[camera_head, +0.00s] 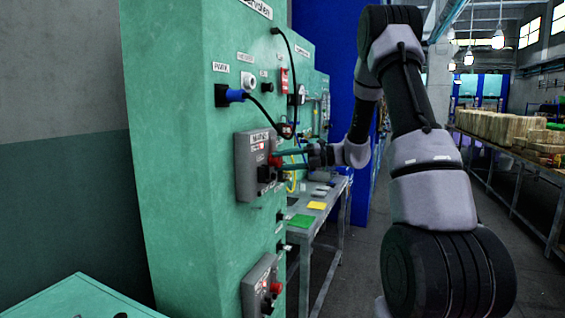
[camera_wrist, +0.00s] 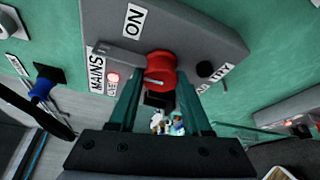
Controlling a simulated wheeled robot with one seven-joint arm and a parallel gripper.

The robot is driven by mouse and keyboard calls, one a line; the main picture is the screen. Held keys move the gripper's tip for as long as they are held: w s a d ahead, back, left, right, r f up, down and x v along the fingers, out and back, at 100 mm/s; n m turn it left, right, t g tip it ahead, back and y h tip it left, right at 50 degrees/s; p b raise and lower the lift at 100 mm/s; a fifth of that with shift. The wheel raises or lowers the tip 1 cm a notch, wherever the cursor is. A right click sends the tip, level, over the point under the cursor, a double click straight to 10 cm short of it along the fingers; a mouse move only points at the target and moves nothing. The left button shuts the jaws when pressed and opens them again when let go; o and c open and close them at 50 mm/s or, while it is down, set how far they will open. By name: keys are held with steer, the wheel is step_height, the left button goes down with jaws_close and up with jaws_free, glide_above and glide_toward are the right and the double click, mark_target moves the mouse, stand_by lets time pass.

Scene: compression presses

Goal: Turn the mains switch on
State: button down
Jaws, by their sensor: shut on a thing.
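The mains switch is a grey box (camera_head: 243,165) on the green cabinet's face. It has a red knob (camera_head: 275,161), seen close in the wrist view (camera_wrist: 160,68). Labels reading "ON" (camera_wrist: 134,20) and "MAINS" (camera_wrist: 97,70) are beside the knob. A small red lamp (camera_wrist: 113,78) looks lit next to the "LIVE" label. A pale line crosses the knob's face. My gripper (camera_wrist: 158,88) has its two green fingers on either side of the red knob, shut on it. In the head view my gripper (camera_head: 284,161) reaches the box from the right. The fingertips' contact is partly hidden.
A second grey box (camera_head: 262,287) with a red button is below. A workbench (camera_head: 325,222) with yellow and green pieces stands behind. The aisle at right is open.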

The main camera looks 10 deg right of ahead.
steer(key=shift+d, duration=0.1)
steer(key=shift+c, duration=1.7)
jaws_free()
steer(key=shift+d, duration=0.1)
steer(key=v, duration=1)
steer(key=shift+d, duration=0.3)
steer(key=shift+s, duration=0.1)
steer(key=shift+r, duration=0.1)
